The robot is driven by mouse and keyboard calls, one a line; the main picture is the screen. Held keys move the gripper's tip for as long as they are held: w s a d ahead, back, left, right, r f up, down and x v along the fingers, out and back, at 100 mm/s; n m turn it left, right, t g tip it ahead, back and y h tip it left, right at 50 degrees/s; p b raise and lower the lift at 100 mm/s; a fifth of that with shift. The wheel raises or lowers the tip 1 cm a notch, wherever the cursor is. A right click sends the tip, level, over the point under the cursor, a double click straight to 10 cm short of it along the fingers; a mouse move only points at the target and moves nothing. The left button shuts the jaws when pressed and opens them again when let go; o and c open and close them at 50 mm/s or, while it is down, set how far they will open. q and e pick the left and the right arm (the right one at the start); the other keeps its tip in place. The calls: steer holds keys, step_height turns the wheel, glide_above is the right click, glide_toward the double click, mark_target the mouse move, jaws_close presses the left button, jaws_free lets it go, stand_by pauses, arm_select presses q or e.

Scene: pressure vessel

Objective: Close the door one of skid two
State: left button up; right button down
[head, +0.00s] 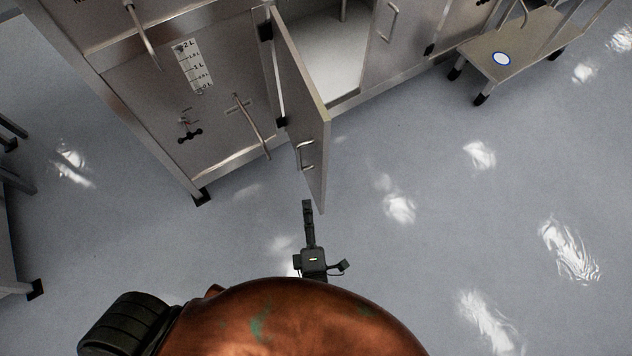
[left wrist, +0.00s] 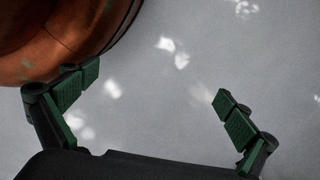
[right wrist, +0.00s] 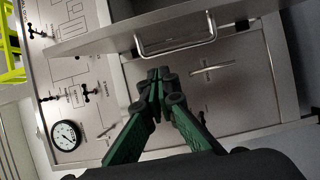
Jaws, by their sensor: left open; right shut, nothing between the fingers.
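The metal cabinet door (head: 301,105) stands swung open, jutting out from the steel skid toward me, with a D-shaped handle (head: 306,155) on its face. In the right wrist view the open door's edge and its handle (right wrist: 176,45) run across the upper part. My right gripper (head: 307,207) is shut and empty, close to the door's outer end in the head view; I cannot tell whether it touches. In the right wrist view its fingertips (right wrist: 158,75) lie just below the handle. My left gripper (left wrist: 157,85) is open and empty above bare floor, apart from the skid.
The open compartment (head: 325,50) shows a pale floor inside. A closed panel (head: 393,35) with a handle is right of it. A low wheeled step (head: 520,50) stands at the upper right. A pressure gauge (right wrist: 66,135) is on the skid. The floor (head: 430,160) to the right is clear.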

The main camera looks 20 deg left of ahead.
arm_select(q)
steer(key=shift+w+d+r+b, duration=0.15)
steer(key=shift+w+r+b, duration=0.05)
steer(key=shift+r, duration=0.35)
steer(key=shift+w+d+r+b, duration=0.15)
steer(key=shift+w+r, duration=0.05)
steer(key=shift+r, duration=0.35)
arm_select(e)
steer(key=w+a, duration=0.1)
steer(key=w, duration=1)
steer(key=shift+w, duration=0.1)
